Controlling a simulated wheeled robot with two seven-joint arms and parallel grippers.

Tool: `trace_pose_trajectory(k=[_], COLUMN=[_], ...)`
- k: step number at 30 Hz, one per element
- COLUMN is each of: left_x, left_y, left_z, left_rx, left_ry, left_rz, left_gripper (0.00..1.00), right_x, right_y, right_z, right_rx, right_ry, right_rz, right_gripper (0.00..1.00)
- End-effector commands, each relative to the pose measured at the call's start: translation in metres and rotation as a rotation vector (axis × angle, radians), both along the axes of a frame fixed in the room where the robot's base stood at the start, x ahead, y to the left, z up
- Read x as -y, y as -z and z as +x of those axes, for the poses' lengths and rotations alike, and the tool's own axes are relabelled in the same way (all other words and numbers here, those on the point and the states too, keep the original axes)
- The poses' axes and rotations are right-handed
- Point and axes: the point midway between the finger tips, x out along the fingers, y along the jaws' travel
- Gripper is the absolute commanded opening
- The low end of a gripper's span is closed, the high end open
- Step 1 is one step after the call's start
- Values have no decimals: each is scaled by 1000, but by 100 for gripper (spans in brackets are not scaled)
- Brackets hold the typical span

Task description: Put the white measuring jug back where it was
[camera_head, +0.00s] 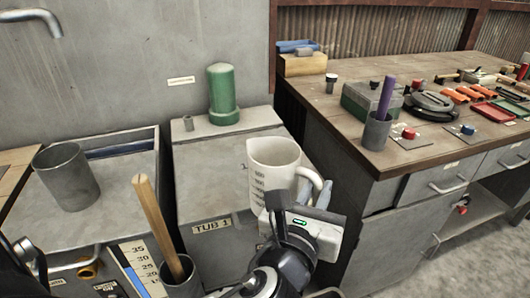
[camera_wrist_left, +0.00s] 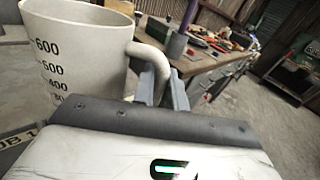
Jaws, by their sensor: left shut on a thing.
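The white measuring jug (camera_head: 272,176) is upright, with dark graduation marks and a handle on its right side. My left gripper (camera_head: 318,190) is shut on the jug's handle. In the left wrist view the jug (camera_wrist_left: 85,60) fills the upper left, and my left gripper's fingers (camera_wrist_left: 163,85) close around the lower handle. The jug is in front of the grey tub marked TUB 1 (camera_head: 185,165); I cannot tell whether its base touches the tub's top. My right gripper is not in view.
A green cylinder (camera_head: 222,95) stands at the back of the tub. A grey cup (camera_head: 66,176) stands at left. A wooden stick (camera_head: 152,215) leans in a holder at front. A workbench (camera_head: 350,152) with tools stands at right.

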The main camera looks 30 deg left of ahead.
Motion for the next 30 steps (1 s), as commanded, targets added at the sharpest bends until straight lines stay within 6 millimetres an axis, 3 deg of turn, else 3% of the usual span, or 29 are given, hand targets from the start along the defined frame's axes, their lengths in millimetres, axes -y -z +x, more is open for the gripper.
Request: trace_pose_trajectory(k=[1,3,7,11,14,23,30], left_x=[-21,-45,-78,-94,-103,-137,-153], left_y=[-28,-48,-74,-82,-75,-42,2], left_z=[4,7,9,12,24,89,119], left_rx=[2,3,8,10,9,9,8], left_ry=[-38,-80,-136,-161,-167,-168,-166], left_rz=[0,4,10,16,18,16,13], left_gripper=[0,0,0,0,0,0,0], right_x=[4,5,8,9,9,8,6], right_y=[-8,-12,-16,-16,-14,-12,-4], right_z=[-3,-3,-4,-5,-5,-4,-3], right_rx=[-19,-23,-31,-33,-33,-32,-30], right_ry=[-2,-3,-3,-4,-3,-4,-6], right_rz=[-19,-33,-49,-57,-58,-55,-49], right_gripper=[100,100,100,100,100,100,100])
